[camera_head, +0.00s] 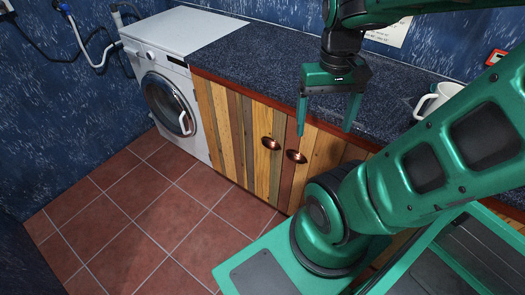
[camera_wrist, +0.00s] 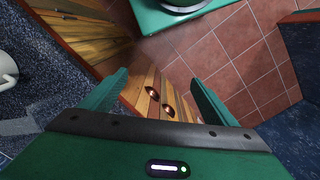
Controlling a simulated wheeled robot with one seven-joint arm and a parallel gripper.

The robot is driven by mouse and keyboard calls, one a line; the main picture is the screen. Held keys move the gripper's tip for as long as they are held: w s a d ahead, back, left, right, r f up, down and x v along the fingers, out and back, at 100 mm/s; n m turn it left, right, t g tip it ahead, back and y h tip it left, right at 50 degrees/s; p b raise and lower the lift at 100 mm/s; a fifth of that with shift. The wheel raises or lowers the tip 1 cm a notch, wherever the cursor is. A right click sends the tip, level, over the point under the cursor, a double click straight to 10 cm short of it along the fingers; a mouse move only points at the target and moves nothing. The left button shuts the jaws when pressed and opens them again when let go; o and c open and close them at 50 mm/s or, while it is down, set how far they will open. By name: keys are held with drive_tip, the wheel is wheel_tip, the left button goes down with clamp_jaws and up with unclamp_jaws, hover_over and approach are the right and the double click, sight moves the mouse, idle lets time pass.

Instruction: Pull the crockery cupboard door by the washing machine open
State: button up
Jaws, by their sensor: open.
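The crockery cupboard door (camera_head: 232,128) is the striped wooden front directly right of the white washing machine (camera_head: 170,85). It is shut. Its copper cup-shaped handle (camera_head: 271,143) sits near its right edge; in the wrist view this appears to be the lower handle (camera_wrist: 168,110). A second copper handle (camera_head: 296,157) is on the neighbouring door, close beside it. My gripper (camera_head: 325,130) is open and empty, pointing down near the worktop's front edge, above and to the right of the handles in the head view. In the wrist view both handles show between the fingers (camera_wrist: 160,78), apart from them.
The dark speckled worktop (camera_head: 255,50) overhangs the doors with a red edge. A white mug (camera_head: 437,97) stands on it at the right. The red tiled floor (camera_head: 140,215) before the cupboard is clear. My green base and arm stand close at the right.

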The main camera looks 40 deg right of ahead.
drive_tip(key=w+a+f+n+g+h, duration=0.2)
drive_tip(key=w+f+n+g+h, duration=0.3)
drive_tip(key=w+f+n, duration=0.75)
drive_tip(key=n+t+h, duration=1.2)
drive_tip(key=n, duration=0.3)
approach(267, 147)
drive_tip(key=x, duration=0.7)
drive_tip(key=shift+w+d+r, duration=0.1)
drive_tip(key=shift+d+r, duration=0.05)
drive_tip(key=shift+d, duration=0.1)
